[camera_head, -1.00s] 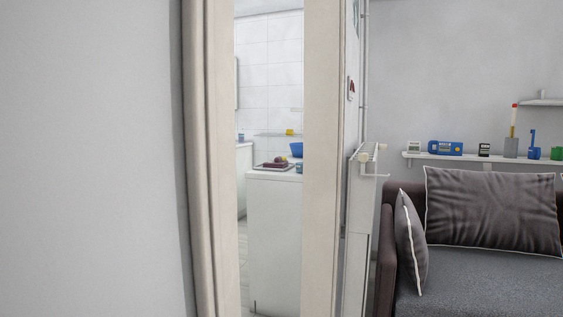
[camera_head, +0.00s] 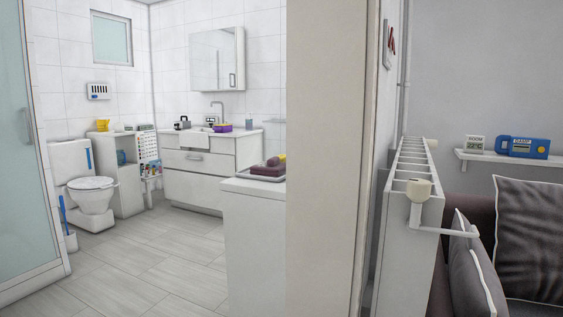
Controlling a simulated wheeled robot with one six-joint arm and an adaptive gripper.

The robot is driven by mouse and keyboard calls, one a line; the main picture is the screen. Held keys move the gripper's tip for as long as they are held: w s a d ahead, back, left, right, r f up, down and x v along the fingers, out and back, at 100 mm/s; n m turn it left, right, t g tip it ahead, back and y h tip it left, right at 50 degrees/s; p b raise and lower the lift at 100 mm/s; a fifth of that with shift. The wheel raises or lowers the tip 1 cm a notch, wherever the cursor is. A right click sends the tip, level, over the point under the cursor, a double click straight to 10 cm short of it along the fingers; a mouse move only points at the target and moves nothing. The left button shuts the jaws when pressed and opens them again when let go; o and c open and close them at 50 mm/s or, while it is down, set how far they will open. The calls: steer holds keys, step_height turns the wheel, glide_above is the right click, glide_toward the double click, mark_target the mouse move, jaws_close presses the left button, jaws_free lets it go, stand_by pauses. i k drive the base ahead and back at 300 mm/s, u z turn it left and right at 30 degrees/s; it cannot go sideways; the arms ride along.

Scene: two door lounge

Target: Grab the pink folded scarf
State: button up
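No thing in view is clearly the pink folded scarf. A dark pinkish-maroon item (camera_head: 268,169) lies on a tray (camera_head: 243,175) on top of a white cabinet (camera_head: 253,240), just left of the door frame. It is small, and I cannot tell whether it is folded cloth. A small yellow thing (camera_head: 282,158) shows behind it, partly cut off by the frame. My gripper is not in view.
The door frame (camera_head: 325,160) stands close ahead, with a radiator (camera_head: 408,190) and sofa (camera_head: 530,245) to its right. Left of it is a bathroom with clear tiled floor (camera_head: 150,260), toilet (camera_head: 92,195), sink cabinet (camera_head: 205,170) and glass panel (camera_head: 22,150).

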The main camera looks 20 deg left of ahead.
mark_target(272, 167)
steer(key=i, duration=0.2)
steer(key=u, duration=2.5)
steer(key=i, duration=3.2)
steer(key=z, duration=3.45)
